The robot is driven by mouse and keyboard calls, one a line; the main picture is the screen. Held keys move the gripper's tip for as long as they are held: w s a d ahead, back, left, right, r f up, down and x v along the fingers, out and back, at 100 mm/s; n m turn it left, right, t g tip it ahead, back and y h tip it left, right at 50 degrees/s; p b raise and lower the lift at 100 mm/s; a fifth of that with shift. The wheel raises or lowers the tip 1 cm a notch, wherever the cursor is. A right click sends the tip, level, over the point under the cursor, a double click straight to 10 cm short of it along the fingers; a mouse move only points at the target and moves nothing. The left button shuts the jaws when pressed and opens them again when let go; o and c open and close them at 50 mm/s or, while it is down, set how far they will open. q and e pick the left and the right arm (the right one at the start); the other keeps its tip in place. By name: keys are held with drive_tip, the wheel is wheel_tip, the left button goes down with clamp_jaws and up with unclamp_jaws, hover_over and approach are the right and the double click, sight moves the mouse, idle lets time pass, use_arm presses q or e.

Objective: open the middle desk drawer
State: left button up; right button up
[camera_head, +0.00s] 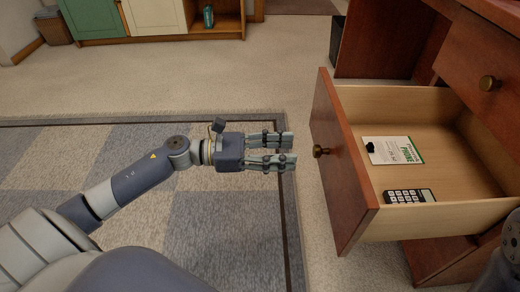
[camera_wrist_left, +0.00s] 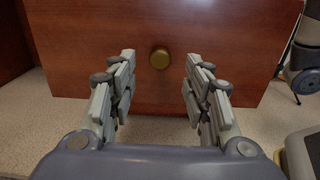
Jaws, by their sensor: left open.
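The desk drawer (camera_head: 345,155) is pulled well out, with its reddish-brown front facing my left gripper. Its round brass knob (camera_head: 320,151) sits at the middle of the front and also shows in the left wrist view (camera_wrist_left: 160,59). My left gripper (camera_head: 290,150) is open and empty, a short gap in front of the knob and level with it. In the left wrist view the knob lies ahead, between the lines of the two fingers (camera_wrist_left: 160,85), not touched by them. My right gripper is not visible; only part of an arm shows at the right edge.
Inside the drawer are a white and green notepad (camera_head: 393,151) and a calculator (camera_head: 409,196). Another desk drawer (camera_head: 485,70) above is closed. A grey checked rug (camera_head: 230,220) covers the floor on the left. A low cabinet (camera_head: 155,18) and a basket (camera_head: 54,29) stand at the back.

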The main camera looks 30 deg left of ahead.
use_arm(q)
drive_tip(key=v, duration=0.5)
drive_tip(key=shift+s+a, duration=0.2)
drive_tip(key=shift+a, duration=0.1)
drive_tip(key=shift+r, duration=0.15)
